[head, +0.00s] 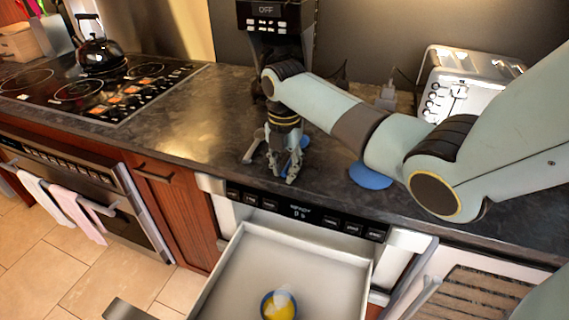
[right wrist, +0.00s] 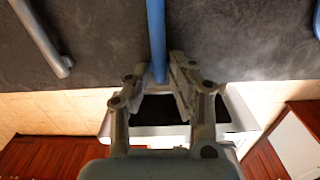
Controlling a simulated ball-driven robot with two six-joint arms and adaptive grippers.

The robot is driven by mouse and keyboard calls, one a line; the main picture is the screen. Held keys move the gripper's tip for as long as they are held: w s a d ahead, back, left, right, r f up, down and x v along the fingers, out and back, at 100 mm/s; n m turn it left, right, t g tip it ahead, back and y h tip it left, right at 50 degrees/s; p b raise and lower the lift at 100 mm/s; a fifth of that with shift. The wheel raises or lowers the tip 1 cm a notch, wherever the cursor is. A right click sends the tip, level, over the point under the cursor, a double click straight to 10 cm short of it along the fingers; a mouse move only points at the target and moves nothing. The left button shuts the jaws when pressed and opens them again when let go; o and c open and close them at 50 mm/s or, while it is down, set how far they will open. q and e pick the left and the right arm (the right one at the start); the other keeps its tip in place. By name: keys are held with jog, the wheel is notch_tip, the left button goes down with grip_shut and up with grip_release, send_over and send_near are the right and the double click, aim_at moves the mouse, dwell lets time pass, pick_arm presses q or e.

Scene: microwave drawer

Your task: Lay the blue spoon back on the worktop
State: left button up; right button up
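The blue spoon's handle (right wrist: 156,35) runs between my right gripper's fingertips in the right wrist view and up past the top edge. My right gripper (head: 282,174) is low over the dark worktop (head: 205,120), near its front edge. Its fingers also show in the right wrist view (right wrist: 160,78), closed in close around the handle. In the head view the gripper hides most of the spoon, and only bits of blue show around it. I cannot tell whether the spoon touches the worktop. My left gripper is not in view.
A blue disc (head: 371,175) lies on the worktop right of the gripper. A grey bar (head: 253,147) lies to its left. A toaster (head: 465,80) stands at the back right, a kettle (head: 100,52) on the hob. Below, the open drawer (head: 250,262) holds a bowl with yellow contents (head: 279,306).

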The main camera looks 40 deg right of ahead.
jog(key=o, duration=0.5)
jog(key=shift+r, duration=0.2)
notch_tip(320, 180, up, 12)
jog(key=shift+f, duration=0.15)
